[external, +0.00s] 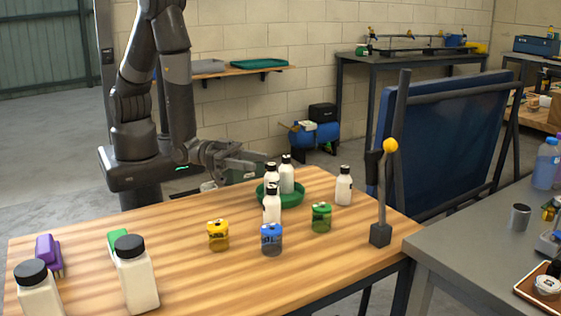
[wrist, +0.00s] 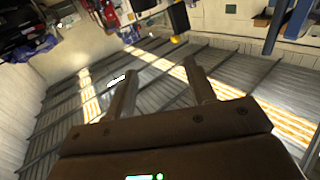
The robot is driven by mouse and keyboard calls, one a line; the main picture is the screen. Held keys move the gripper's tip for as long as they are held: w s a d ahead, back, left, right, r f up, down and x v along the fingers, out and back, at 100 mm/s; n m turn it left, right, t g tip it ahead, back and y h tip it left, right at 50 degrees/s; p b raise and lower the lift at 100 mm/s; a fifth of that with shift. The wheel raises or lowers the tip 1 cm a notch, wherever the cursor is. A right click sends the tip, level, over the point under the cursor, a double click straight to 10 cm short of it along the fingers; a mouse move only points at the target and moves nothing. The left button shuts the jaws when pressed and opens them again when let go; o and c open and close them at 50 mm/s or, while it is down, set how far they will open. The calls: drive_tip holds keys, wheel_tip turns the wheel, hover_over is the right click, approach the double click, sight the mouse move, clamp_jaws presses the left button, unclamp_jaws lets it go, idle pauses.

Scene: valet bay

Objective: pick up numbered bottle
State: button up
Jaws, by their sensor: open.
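Several white bottles with black caps stand upright on the wooden table (external: 190,285). One bottle (external: 286,179) stands in a round green tray (external: 292,201), with another bottle (external: 271,174) beside it, partly hidden. A bottle (external: 272,207) stands in front of the tray, and one bottle (external: 344,189) stands to its right. Two larger bottles, one (external: 138,278) and another (external: 40,293), are at the front left. I cannot read any number on them. My gripper (external: 262,160) is open and empty near the tray's left back side. In the wrist view my gripper (wrist: 160,74) shows no bottle between its fingers.
Purple (external: 46,250) and green (external: 118,241) brushes lie at left. The table's middle left is clear.

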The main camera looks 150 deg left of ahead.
sight(268, 187)
wheel_tip(268, 187, down, 6)
drive_tip(key=shift+f+x, duration=0.15)
drive_tip(key=shift+x, duration=1.7)
drive_tip(key=shift+f+x, duration=0.1)
drive_tip(key=shift+x, duration=1.8)
drive_tip(key=shift+c, duration=0.5)
clamp_jaws()
